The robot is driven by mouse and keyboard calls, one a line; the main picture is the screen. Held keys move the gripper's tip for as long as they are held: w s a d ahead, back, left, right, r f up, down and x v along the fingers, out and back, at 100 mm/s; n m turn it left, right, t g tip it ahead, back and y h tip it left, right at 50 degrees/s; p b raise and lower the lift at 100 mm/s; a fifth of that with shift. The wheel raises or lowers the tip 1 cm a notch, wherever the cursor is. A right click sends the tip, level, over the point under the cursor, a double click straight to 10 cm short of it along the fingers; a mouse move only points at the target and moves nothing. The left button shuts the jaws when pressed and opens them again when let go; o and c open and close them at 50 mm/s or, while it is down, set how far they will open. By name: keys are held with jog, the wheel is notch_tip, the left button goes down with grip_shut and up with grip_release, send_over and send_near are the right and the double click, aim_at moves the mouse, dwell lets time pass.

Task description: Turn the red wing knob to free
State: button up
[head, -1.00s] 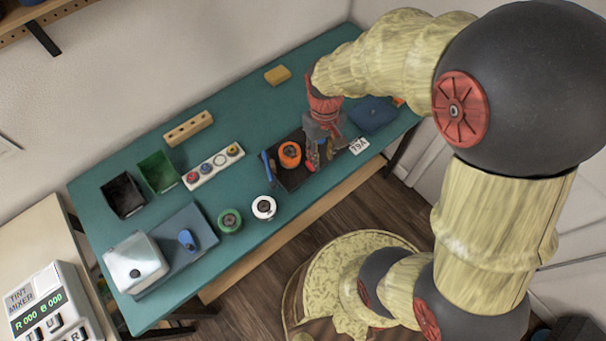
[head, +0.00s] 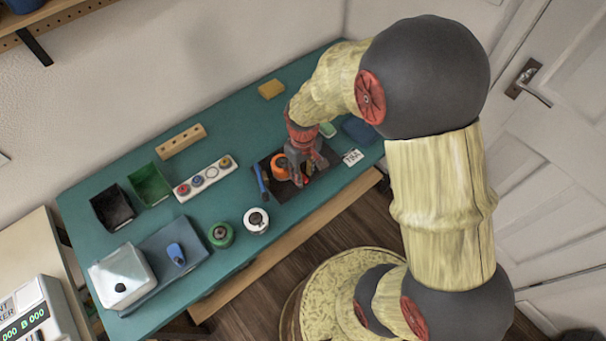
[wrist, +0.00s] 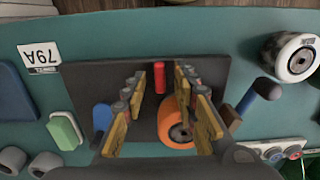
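The red wing knob (wrist: 159,77) stands on a dark board (wrist: 95,72) in the wrist view, shown as a narrow upright red bar. My gripper (wrist: 160,82) is open, its two wooden-looking fingers on either side of the knob with a visible gap at each side. Whether the fingertips are at the knob's height I cannot tell. In the head view my gripper (head: 304,178) points down over the right part of the board (head: 262,164) and hides much of it. An orange spool (wrist: 178,128) sits on the board beside the right finger; it also shows in the head view (head: 280,170).
A blue part (wrist: 101,118) is left of the left finger. A blue-handled tool (wrist: 262,90) lies right of the board. A green block (wrist: 65,130) and a 79A card (wrist: 40,57) are at left. A white spool (head: 256,220) and green spool (head: 221,234) stand nearby.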

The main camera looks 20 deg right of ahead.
jog(key=shift+c, duration=1.3)
jog(key=c, duration=0.4)
grip_shut()
